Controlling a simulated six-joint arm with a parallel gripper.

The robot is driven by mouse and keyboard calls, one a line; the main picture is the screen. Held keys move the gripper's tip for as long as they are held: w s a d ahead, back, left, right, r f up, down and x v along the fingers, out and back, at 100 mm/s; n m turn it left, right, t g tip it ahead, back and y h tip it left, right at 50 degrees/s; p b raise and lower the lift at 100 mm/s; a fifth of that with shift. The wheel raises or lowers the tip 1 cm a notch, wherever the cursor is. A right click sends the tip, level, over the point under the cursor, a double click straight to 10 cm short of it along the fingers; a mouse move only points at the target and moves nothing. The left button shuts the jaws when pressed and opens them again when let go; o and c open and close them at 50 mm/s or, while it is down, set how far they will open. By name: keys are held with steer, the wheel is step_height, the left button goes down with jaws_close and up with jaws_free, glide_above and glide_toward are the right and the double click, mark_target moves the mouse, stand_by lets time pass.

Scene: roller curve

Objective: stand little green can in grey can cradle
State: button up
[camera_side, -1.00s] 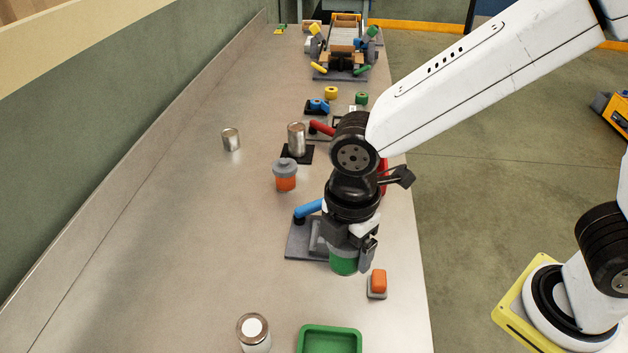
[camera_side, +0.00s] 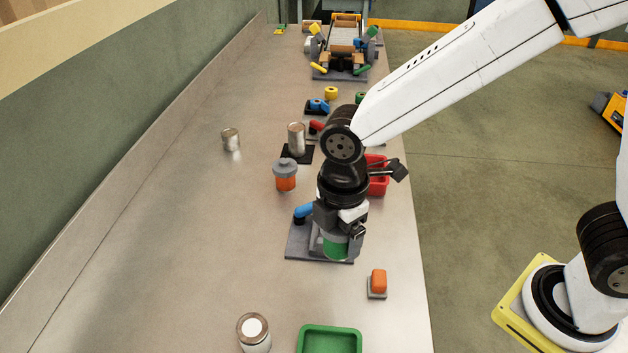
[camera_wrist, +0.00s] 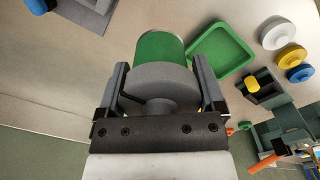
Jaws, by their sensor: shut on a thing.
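The little green can (camera_side: 336,247) is in my gripper (camera_side: 338,236), at the front right of the grey fixture. In the wrist view my gripper (camera_wrist: 167,95) has a finger on each side of a grey lid-like top, with the green can body (camera_wrist: 160,46) beyond it. The grey fixture (camera_side: 300,247) is a flat base with a grey upright part and a blue handle, and seems to be the can cradle. My gripper and the can hide its right part. Whether the can touches the base cannot be told.
An orange jar with a grey lid (camera_side: 285,176) stands behind the fixture. An orange block on a grey base (camera_side: 377,283) is at the front right. A green tray (camera_side: 330,332) and a pale-topped can (camera_side: 254,332) are in front. The left of the table is mostly clear.

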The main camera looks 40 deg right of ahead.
steer(key=w+d+f+m, duration=0.3)
steer(key=w+d, duration=0.3)
steer(key=w, duration=0.3)
steer(key=shift+d+f, duration=0.35)
steer(key=shift+f, duration=0.05)
steer(key=shift+f, duration=2.5)
